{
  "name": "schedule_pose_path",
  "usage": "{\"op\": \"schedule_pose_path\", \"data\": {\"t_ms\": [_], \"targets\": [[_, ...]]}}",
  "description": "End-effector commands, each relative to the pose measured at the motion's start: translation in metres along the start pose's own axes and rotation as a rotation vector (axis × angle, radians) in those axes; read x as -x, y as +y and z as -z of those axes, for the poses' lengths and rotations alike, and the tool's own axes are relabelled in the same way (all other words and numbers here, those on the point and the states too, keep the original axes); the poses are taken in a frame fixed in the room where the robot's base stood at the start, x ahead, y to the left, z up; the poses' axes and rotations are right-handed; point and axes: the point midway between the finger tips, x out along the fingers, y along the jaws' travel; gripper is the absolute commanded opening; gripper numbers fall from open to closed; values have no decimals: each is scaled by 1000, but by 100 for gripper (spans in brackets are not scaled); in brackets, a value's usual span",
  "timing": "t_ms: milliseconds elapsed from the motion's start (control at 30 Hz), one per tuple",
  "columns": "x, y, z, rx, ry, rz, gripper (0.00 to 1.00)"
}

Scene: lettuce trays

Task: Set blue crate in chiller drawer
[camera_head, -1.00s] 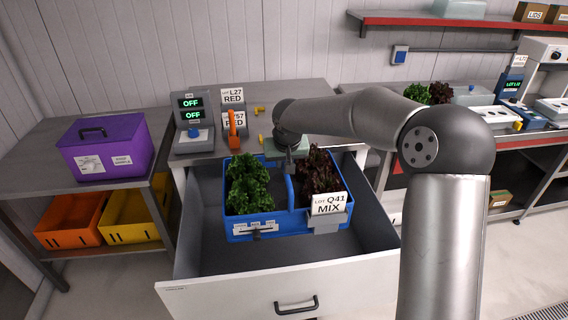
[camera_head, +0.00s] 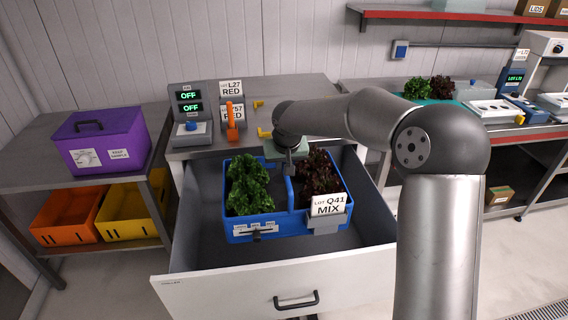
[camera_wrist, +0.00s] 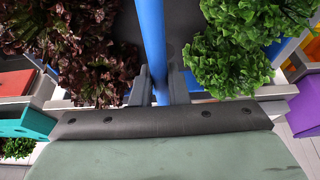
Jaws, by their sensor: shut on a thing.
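The blue crate (camera_head: 270,228) is inside the open chiller drawer (camera_head: 205,257), toward its back. I cannot tell if its base touches the drawer floor. It holds green lettuce (camera_head: 250,185) on the left and dark red lettuce (camera_head: 317,177) on the right, split by a central divider with a handle. A "LOT Q41 MIX" card (camera_head: 328,205) stands at its front right. My gripper (camera_wrist: 152,92) is shut on the blue handle bar (camera_wrist: 151,35) in the wrist view.
Above the drawer is a grey counter (camera_head: 300,92) with an OFF display unit (camera_head: 190,112) and lot cards. A purple box (camera_head: 100,140) stands on the left table, with orange (camera_head: 68,215) and yellow (camera_head: 130,213) bins below. Bare drawer floor lies around the crate's front and right.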

Motion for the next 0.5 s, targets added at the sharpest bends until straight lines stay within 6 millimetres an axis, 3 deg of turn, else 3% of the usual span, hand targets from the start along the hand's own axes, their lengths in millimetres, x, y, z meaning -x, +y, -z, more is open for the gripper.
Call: {"op": "schedule_pose_path", "data": {"t_ms": [500], "targets": [[-46, 0, -18, 1, 5, 0, 0]]}}
